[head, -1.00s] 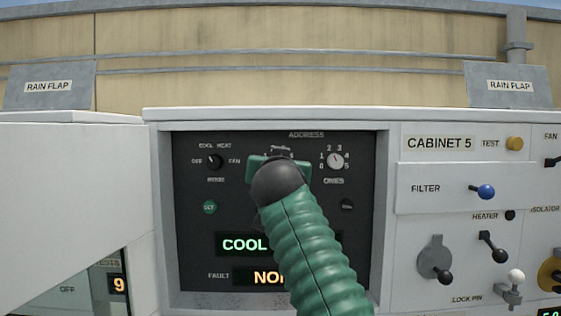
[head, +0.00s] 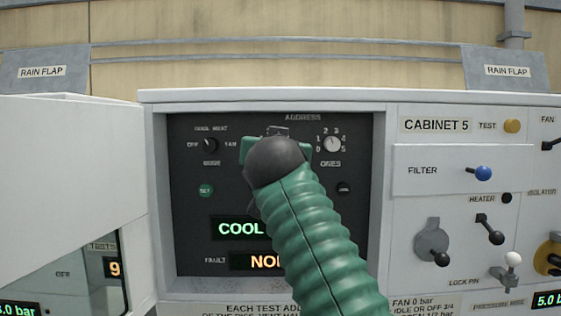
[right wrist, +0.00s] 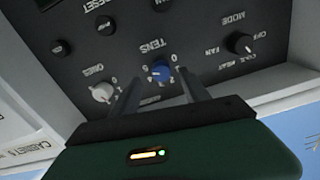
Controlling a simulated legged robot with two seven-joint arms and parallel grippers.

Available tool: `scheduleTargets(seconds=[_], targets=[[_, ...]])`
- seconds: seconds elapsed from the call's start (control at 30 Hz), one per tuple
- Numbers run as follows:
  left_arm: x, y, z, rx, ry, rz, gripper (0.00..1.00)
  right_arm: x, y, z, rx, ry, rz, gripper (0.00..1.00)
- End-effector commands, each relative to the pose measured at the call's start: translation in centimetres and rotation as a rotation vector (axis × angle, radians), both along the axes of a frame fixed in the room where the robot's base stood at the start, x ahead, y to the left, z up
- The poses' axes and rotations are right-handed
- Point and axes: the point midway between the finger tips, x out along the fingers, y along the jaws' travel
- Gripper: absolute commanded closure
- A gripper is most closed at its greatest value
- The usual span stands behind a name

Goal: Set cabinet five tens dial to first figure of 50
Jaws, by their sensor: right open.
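The blue tens dial (right wrist: 160,73) shows in the right wrist view under its TENS label, with small figures around it. The figure it points at is too small to tell. My right gripper (right wrist: 158,88) is open, with one finger on each side of the dial; I cannot tell whether they touch it. In the head view my right gripper (head: 276,148) reaches the dark control panel (head: 190,235) and hides the tens dial. My left gripper is not in view.
The mode dial (head: 210,145) and green SET button (head: 206,190) are on the panel's left. A dark button (head: 344,188) is at right. The CABINET 5 front (head: 410,150) carries a blue filter knob (head: 484,173) and several levers. A white cabinet side (head: 70,180) stands left.

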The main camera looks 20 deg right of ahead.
Motion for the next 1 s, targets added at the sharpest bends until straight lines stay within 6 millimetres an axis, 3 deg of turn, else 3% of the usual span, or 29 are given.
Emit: scheduleTargets(seconds=[0.03,0.1,0.3,0.43,0.6,1.0], targets=[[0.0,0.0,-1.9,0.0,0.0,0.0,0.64,-1.5,0.6,-0.9,0.003,-0.005,0.007,0.46],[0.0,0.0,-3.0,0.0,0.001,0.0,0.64,-3.6,1.2,-0.8,0.004,-0.005,0.007,0.46],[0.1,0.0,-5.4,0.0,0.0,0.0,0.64,-9.0,2.6,-0.8,0.004,-0.003,0.006,0.46],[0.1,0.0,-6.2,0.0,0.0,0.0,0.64,-11.4,3.1,-0.5,0.004,-0.001,0.003,0.46],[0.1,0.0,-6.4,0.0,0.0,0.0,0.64,-12.7,3.4,-0.3,0.005,0.002,0.0,0.46],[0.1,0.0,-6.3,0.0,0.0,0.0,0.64,-12.7,3.4,-0.2,0.004,0.001,-0.001,0.46]])
